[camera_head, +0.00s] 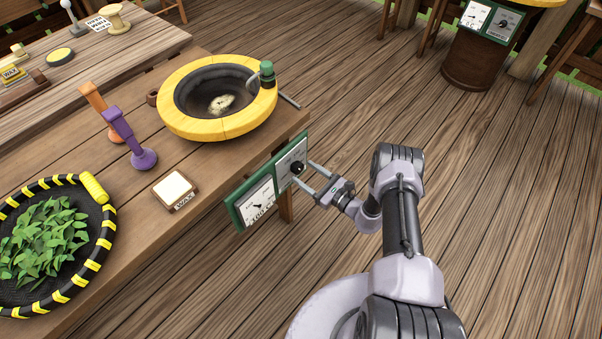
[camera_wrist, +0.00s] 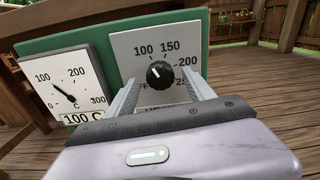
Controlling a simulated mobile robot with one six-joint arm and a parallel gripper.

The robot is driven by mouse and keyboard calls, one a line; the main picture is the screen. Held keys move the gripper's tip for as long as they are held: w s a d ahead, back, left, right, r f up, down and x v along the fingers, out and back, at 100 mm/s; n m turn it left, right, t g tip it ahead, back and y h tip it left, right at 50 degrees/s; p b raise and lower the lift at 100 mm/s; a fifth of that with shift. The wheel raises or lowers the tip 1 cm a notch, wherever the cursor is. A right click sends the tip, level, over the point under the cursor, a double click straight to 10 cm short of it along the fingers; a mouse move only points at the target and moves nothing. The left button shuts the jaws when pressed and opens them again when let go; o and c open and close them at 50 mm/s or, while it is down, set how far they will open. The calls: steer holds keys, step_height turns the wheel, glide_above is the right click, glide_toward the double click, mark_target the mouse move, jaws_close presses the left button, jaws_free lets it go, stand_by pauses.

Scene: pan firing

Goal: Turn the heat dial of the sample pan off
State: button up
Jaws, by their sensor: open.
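The heat dial is a round black knob (camera_wrist: 160,74) with a white pointer line, on a pale plate marked 100, 150, 200 and more. In the wrist view its pointer aims up and a little left, between the plate's middle and the 100 mark. The knob also shows in the head view (camera_head: 297,168) on the green panel (camera_head: 235,215) at the table's edge. My gripper (camera_head: 310,178) is open, its fingers on either side of the knob; I cannot tell if they touch it. The lower plate text is partly hidden. The sample pan (camera_head: 180,126) has a yellow rim.
A gauge (camera_wrist: 66,92) with a 100 C label sits left of the dial. The table holds a wax block (camera_head: 175,190), purple tool (camera_head: 130,140), orange tool (camera_head: 95,98) and leaf tray (camera_head: 104,240). Open floor lies right of the panel.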

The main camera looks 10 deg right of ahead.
steer(key=shift+x, duration=1.3)
steer(key=shift+c, duration=0.4)
jaws_close()
